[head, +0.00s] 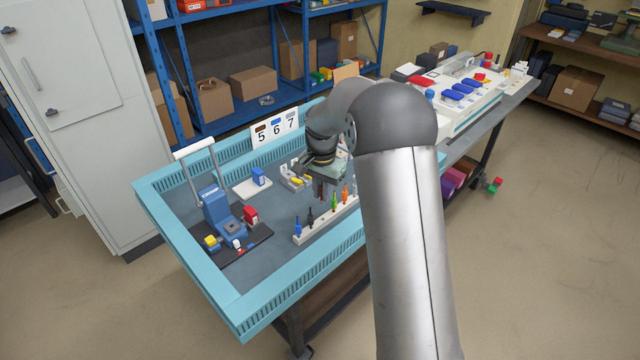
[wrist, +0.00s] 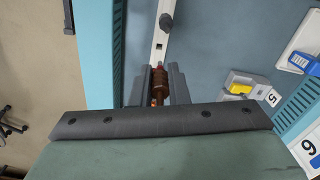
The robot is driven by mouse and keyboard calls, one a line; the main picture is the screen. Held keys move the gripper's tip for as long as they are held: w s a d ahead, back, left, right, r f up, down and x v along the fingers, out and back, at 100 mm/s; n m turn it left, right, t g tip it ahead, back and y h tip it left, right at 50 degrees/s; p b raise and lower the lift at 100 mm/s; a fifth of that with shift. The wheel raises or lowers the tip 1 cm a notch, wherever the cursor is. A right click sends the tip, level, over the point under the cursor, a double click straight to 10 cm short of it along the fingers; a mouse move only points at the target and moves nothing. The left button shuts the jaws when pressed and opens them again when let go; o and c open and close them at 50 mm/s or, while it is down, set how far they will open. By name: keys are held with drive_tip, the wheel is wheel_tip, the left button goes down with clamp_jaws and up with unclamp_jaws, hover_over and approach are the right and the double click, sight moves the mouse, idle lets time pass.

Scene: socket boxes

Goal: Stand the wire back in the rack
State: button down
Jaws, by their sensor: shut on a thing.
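The rack (head: 316,231) is a pale strip on the bench with a row of upright pieces in it. A blue one (head: 298,226), a black one (head: 310,219), a green one (head: 334,201) and an orange one (head: 345,194) show. My gripper (head: 321,192) is above the rack, near the gap between black and green. In the wrist view, my gripper (wrist: 158,98) is shut on a brown and red wire piece (wrist: 158,84). The rack (wrist: 158,57) runs away beyond it with a square hole. Whether the held piece's lower end touches the rack is hidden.
A blue press (head: 216,208) with a tall handle stands at left. A white plate (head: 252,188) with a blue block, a grey and yellow part (head: 294,179) and a 5-6-7 sign (head: 275,128) lie behind. A turquoise wall (head: 270,297) edges the bench.

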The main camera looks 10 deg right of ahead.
drive_tip(key=shift+d+f, duration=0.15)
drive_tip(key=shift+f, duration=0.2)
drive_tip(key=shift+f+b, duration=1.65)
drive_tip(key=shift+f, duration=0.7)
drive_tip(key=shift+f+b, duration=0.3)
drive_tip(key=shift+f, duration=0.05)
drive_tip(key=c, duration=2.1)
unclamp_jaws()
clamp_jaws()
drive_tip(key=shift+f+b, duration=0.6)
drive_tip(key=shift+f, duration=0.35)
